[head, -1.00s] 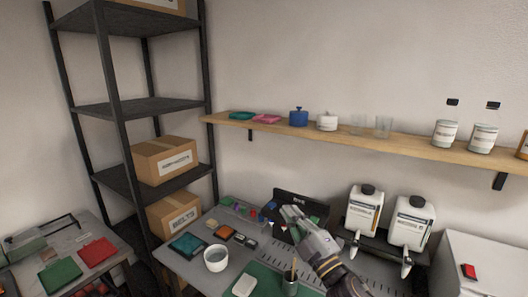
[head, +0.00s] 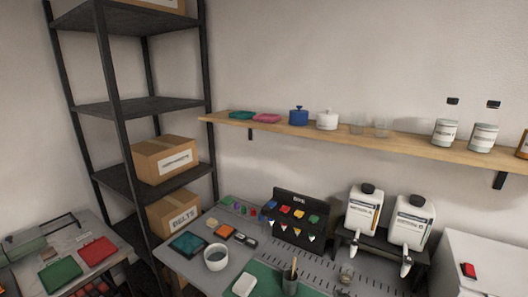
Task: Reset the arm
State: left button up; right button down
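Neither of my grippers shows in the head view now, and no part of my arms can be made out. The workbench (head: 185,262) is in the lower middle. On it a black rack (head: 283,222) stands upright with several coloured pieces in a row and pale pointed shapes below them. A white mug (head: 215,257), a cup with thin tools in it (head: 290,280) and a small glass (head: 346,274) stand in front of the rack.
Two white dispensers (head: 362,212) (head: 411,222) stand right of the rack. A wooden shelf (head: 400,142) with jars and bottles runs along the wall. A dark shelving unit (head: 118,110) holds boxes. Another table (head: 110,233) with red and green pieces is at left.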

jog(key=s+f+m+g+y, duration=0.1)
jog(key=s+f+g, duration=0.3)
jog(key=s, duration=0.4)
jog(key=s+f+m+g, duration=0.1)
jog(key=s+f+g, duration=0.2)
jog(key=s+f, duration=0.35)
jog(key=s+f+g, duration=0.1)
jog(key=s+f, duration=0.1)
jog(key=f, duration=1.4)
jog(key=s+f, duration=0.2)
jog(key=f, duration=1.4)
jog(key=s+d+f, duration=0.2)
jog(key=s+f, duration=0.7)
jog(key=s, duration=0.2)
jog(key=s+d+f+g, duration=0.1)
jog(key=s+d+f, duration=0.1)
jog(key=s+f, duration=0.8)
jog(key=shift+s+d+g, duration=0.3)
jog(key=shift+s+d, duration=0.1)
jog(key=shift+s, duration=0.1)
